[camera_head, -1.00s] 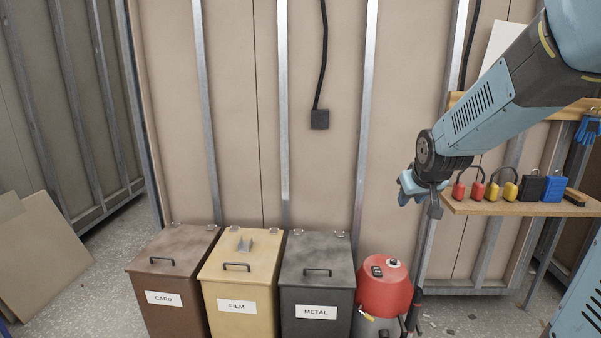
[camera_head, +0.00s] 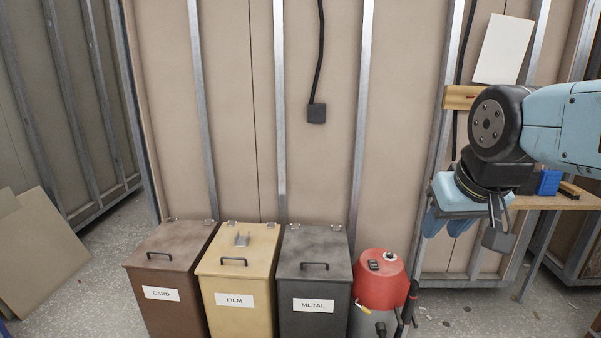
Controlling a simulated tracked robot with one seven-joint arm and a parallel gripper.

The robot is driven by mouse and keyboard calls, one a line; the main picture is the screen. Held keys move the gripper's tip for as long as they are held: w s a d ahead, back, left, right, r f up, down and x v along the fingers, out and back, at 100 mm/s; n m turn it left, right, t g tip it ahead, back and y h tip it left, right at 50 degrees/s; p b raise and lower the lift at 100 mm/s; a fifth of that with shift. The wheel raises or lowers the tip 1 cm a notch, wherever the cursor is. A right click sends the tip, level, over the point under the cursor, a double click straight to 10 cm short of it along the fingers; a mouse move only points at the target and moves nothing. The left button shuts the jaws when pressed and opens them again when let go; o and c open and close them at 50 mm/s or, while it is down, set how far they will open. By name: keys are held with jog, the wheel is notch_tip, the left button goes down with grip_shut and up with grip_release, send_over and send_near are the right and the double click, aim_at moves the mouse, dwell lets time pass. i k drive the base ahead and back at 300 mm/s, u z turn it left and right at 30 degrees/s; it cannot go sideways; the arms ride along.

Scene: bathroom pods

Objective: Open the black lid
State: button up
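The black lid (camera_head: 316,243) lies shut on the black bin labelled METAL (camera_head: 314,322), at the lower middle of the head view. It has a dark bar handle (camera_head: 314,266) near its front edge and hinges along its back edge. My gripper (camera_head: 465,224) is at the right, higher in the picture than the lid and well apart from it. It points downward, with light blue parts and a dark grey piece at its lower end. Its fingertips are too unclear to tell whether they are open or shut.
A yellow FILM bin (camera_head: 236,322) and a brown CARD bin (camera_head: 172,318) stand left of the black bin. A red-topped vacuum (camera_head: 380,282) stands close on its right. A wooden shelf (camera_head: 548,203) is behind my arm. Wall studs rise behind the bins.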

aim_at(308, 253)
jog(key=i, duration=0.9)
jog(key=z, duration=0.15)
